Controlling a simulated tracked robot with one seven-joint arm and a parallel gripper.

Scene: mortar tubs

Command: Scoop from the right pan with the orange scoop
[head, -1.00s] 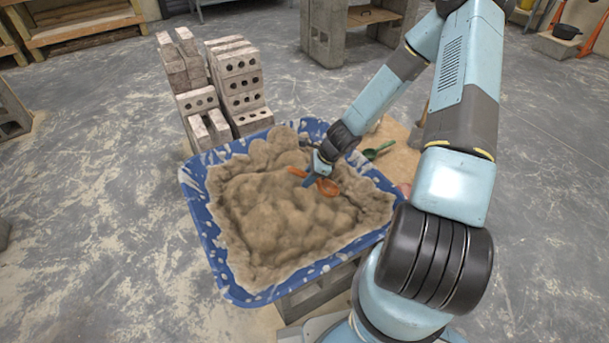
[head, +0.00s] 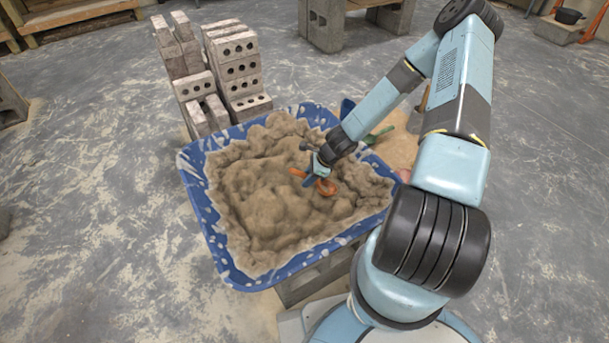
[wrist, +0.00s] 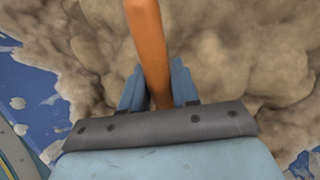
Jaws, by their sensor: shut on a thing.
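A blue pan (head: 212,228) with a white-spattered rim is heaped with lumpy tan mortar (head: 265,190). The orange scoop (head: 325,187) is at the pan's right part, its bowl low against the mortar. Whether the bowl is sunk in or just above the surface, I cannot tell. My gripper (head: 311,178) is shut on the scoop's handle. In the wrist view the orange handle (wrist: 148,45) runs up between the two blue fingers (wrist: 157,88), and the bowl is out of sight there. Only one pan shows clearly.
Stacked perforated bricks (head: 237,68) stand behind the pan at the left. A green scoop (head: 380,134) lies behind my forearm at the right, on a tan board. Concrete blocks (head: 322,22) stand farther back.

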